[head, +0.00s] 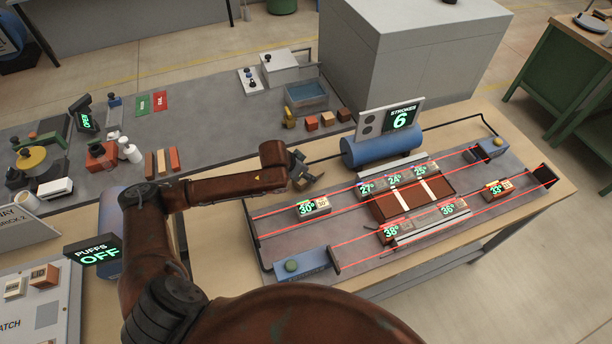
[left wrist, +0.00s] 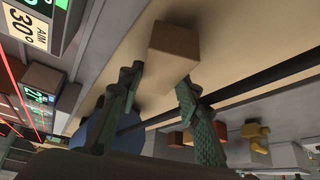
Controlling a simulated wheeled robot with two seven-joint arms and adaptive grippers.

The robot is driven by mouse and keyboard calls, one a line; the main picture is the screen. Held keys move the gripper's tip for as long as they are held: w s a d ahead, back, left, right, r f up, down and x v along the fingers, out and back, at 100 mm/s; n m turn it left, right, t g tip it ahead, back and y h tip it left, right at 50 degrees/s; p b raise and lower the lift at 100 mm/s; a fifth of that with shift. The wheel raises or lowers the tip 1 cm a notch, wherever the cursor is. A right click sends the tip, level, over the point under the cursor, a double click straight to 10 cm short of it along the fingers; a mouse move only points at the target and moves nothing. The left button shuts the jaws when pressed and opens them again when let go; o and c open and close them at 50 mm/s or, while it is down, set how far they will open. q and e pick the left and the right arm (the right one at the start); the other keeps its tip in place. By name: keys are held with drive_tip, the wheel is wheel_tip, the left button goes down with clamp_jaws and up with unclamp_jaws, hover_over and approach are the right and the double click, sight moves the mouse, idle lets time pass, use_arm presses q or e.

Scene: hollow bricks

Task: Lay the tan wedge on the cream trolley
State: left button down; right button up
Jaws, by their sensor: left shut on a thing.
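My left gripper (head: 311,170) is above the wooden bench, just left of the rig with red beams. In the left wrist view, its fingers (left wrist: 160,78) are shut on a tan block (left wrist: 172,50), which looks like the tan wedge. The fingers hide part of it, and its slope is not clear. A small trolley with a cream plate (head: 322,204), marked 30°, stands on the rig's left part, below and close to the gripper. Its cream plate also shows in the left wrist view (left wrist: 27,27). My right gripper is not in view.
Brown bricks (head: 440,187) and several lit angle displays fill the rig's middle. A blue cylinder (head: 380,150) with a "STROKES 6" sign (head: 402,117) stands behind. Several loose blocks (head: 327,119) and a blue tray (head: 307,97) sit on the grey bench.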

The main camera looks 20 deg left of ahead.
use_arm(q)
drive_tip(key=shift+f, duration=0.55)
drive_tip(key=shift+f, duration=0.1)
drive_tip(key=c, duration=1.4)
unclamp_jaws()
